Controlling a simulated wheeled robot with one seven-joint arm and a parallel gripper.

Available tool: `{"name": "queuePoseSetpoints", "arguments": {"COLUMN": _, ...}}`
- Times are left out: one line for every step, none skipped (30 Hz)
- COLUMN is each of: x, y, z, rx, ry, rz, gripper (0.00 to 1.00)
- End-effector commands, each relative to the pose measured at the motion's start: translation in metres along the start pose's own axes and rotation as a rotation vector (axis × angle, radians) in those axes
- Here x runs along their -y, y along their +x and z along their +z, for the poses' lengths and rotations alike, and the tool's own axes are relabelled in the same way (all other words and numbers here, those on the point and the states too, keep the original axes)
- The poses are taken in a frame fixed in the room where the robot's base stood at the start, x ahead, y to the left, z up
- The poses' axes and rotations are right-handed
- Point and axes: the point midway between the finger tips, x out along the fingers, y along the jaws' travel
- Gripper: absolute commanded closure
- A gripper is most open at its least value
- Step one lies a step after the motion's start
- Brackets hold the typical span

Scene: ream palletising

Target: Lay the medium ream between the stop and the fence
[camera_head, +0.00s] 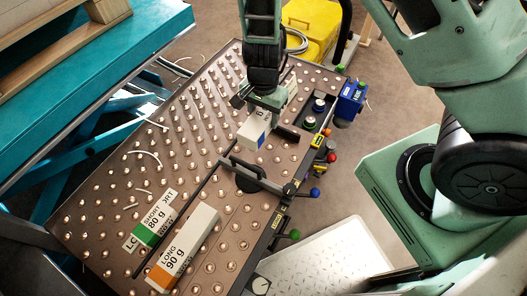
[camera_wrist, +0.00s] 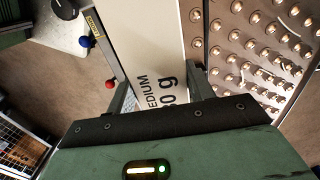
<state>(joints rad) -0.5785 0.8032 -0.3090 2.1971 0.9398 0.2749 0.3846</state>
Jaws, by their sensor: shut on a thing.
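The medium ream (camera_head: 254,132) is a white block with a blue label patch at its near end, at the upper middle of the ball table in the head view. My gripper (camera_head: 264,115) is shut across it from above. In the wrist view my gripper (camera_wrist: 162,88) has one finger on each side of the ream (camera_wrist: 155,45), and its "MEDIUM" print shows. A dark crossbar with a round black knob, seemingly the stop (camera_head: 258,176), lies just nearer than the ream. A thin dark rail, seemingly the fence (camera_head: 178,218), runs lengthwise. I cannot tell whether the ream touches the table.
The short ream (camera_head: 150,222), with green label, and the long ream (camera_head: 184,248), with orange label, lie at the table's near end. The ball table (camera_head: 110,205) is largely clear at left. Coloured knobs and a blue box (camera_head: 350,100) line the right edge.

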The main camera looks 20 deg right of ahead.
Motion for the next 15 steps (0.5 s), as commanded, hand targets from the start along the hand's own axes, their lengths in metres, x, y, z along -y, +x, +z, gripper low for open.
{"name": "queuePoseSetpoints", "arguments": {"x": -0.001, "y": 0.021, "z": -0.001, "rx": 0.002, "ry": 0.002, "rz": 0.003, "gripper": 0.87}}
{"name": "queuePoseSetpoints", "arguments": {"x": -0.001, "y": 0.029, "z": -0.001, "rx": 0.002, "ry": 0.003, "rz": 0.003, "gripper": 0.87}}
{"name": "queuePoseSetpoints", "arguments": {"x": -0.001, "y": 0.039, "z": -0.001, "rx": 0.001, "ry": 0.002, "rz": 0.003, "gripper": 0.87}}
{"name": "queuePoseSetpoints", "arguments": {"x": -0.001, "y": 0.047, "z": 0.000, "rx": 0.002, "ry": 0.002, "rz": 0.003, "gripper": 0.87}}
{"name": "queuePoseSetpoints", "arguments": {"x": -0.001, "y": 0.054, "z": -0.001, "rx": 0.001, "ry": 0.002, "rz": 0.002, "gripper": 0.87}}
{"name": "queuePoseSetpoints", "arguments": {"x": -0.001, "y": 0.064, "z": -0.001, "rx": 0.001, "ry": 0.001, "rz": 0.002, "gripper": 0.87}}
{"name": "queuePoseSetpoints", "arguments": {"x": -0.001, "y": 0.071, "z": 0.000, "rx": 0.002, "ry": 0.002, "rz": 0.002, "gripper": 0.87}}
{"name": "queuePoseSetpoints", "arguments": {"x": -0.001, "y": 0.077, "z": -0.001, "rx": 0.001, "ry": 0.001, "rz": 0.002, "gripper": 0.87}}
{"name": "queuePoseSetpoints", "arguments": {"x": 0.000, "y": 0.084, "z": -0.001, "rx": 0.001, "ry": 0.001, "rz": 0.001, "gripper": 0.87}}
{"name": "queuePoseSetpoints", "arguments": {"x": -0.001, "y": 0.089, "z": 0.000, "rx": 0.002, "ry": 0.001, "rz": 0.001, "gripper": 0.87}}
{"name": "queuePoseSetpoints", "arguments": {"x": -0.001, "y": 0.093, "z": -0.001, "rx": 0.001, "ry": 0.000, "rz": 0.002, "gripper": 0.87}}
{"name": "queuePoseSetpoints", "arguments": {"x": 0.000, "y": 0.097, "z": -0.001, "rx": 0.000, "ry": 0.000, "rz": 0.001, "gripper": 0.87}}
{"name": "queuePoseSetpoints", "arguments": {"x": 0.000, "y": 0.099, "z": -0.001, "rx": 0.000, "ry": -0.001, "rz": 0.000, "gripper": 0.87}}
{"name": "queuePoseSetpoints", "arguments": {"x": 0.000, "y": 0.101, "z": 0.000, "rx": 0.000, "ry": -0.001, "rz": -0.001, "gripper": 0.87}}
{"name": "queuePoseSetpoints", "arguments": {"x": 0.000, "y": 0.103, "z": 0.000, "rx": 0.000, "ry": -0.001, "rz": -0.001, "gripper": 0.87}}
